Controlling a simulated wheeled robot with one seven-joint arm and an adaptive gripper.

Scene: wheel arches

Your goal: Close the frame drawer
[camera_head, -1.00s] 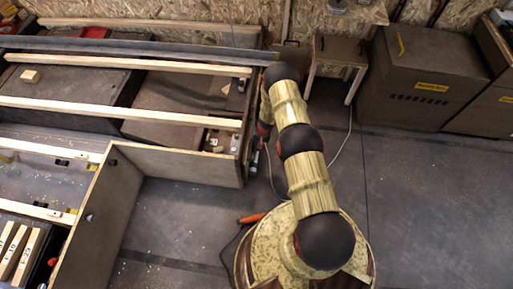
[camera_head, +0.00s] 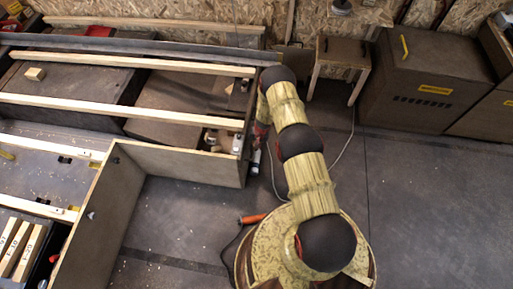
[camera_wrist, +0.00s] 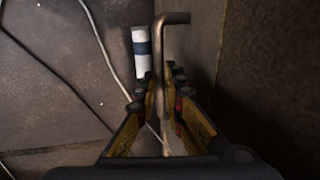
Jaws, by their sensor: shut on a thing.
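In the wrist view, a bent metal bar handle (camera_wrist: 159,60) stands off a dark brown panel (camera_wrist: 196,40), which I take to be the drawer front. My gripper (camera_wrist: 160,85) has its yellow-sided fingers on either side of the bar and is shut on it. In the head view my gripper is mostly hidden behind my arm, low at the right end of the long wooden frame (camera_head: 180,163). The frame's right end is close beside my arm, and how far the drawer stands out cannot be told.
A white cylinder with a blue band (camera_wrist: 142,50) stands on the floor beside my fingers, near a pale cable (camera_wrist: 97,45). A small wooden stand (camera_head: 340,50) and a brown cabinet (camera_head: 420,75) are at the back right. Floor (camera_head: 430,190) at the right is clear.

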